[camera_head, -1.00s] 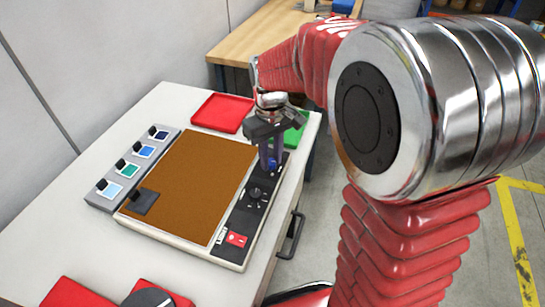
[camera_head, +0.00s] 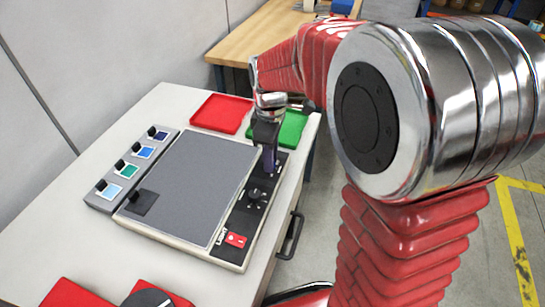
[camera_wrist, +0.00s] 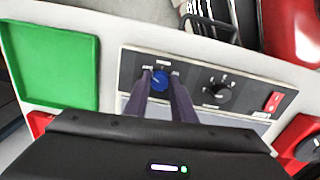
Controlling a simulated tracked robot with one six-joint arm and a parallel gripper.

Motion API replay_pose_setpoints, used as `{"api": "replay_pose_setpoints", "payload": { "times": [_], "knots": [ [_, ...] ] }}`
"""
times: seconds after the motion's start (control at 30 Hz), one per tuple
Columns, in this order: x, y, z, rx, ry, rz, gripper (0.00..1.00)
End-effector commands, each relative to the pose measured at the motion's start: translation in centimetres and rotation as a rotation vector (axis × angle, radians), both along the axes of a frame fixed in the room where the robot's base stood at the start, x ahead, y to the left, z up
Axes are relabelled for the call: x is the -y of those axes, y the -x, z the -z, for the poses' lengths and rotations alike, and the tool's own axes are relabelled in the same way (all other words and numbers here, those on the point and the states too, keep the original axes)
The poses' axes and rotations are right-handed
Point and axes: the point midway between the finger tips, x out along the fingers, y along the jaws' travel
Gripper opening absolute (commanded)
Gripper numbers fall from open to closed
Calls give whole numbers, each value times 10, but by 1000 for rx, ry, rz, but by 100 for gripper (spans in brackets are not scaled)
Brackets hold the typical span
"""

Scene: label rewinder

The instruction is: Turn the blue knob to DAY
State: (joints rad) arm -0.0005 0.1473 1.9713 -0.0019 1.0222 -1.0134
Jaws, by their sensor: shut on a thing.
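The blue knob (camera_wrist: 160,80) sits on the black control strip (camera_wrist: 195,68) in the wrist view. My gripper (camera_wrist: 160,75) is shut on it, with one finger on each side. Small white marks surround the knob, but they are too small to read, so I cannot tell which position it points to. In the head view my gripper (camera_head: 270,163) reaches down onto the far end of the strip and hides the knob there. The large panel (camera_head: 190,188) beside the strip is grey.
A black knob (camera_wrist: 217,90) and a red switch (camera_wrist: 273,102) share the strip. A green tray (camera_wrist: 50,62) and a red tray (camera_head: 221,113) lie beyond. A row of colored swatches with black knobs (camera_head: 132,168) stands at the left.

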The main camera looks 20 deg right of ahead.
Motion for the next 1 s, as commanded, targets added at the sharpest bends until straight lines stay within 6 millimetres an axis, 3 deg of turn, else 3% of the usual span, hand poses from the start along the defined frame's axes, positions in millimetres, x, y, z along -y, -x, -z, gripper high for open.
{"api": "replay_pose_setpoints", "payload": {
  "times": [0.37, 0.4, 0.6, 0.67, 1.0],
  "knots": [
    [-3, 1, 0, -2, -6, -9, 1],
    [-3, 1, 1, -2, -6, -9, 24],
    [-3, 1, 0, -2, -3, -9, 38],
    [-2, 0, 0, -2, -3, -8, 42],
    [-1, 0, -3, 0, -2, -8, 42]
  ]
}}
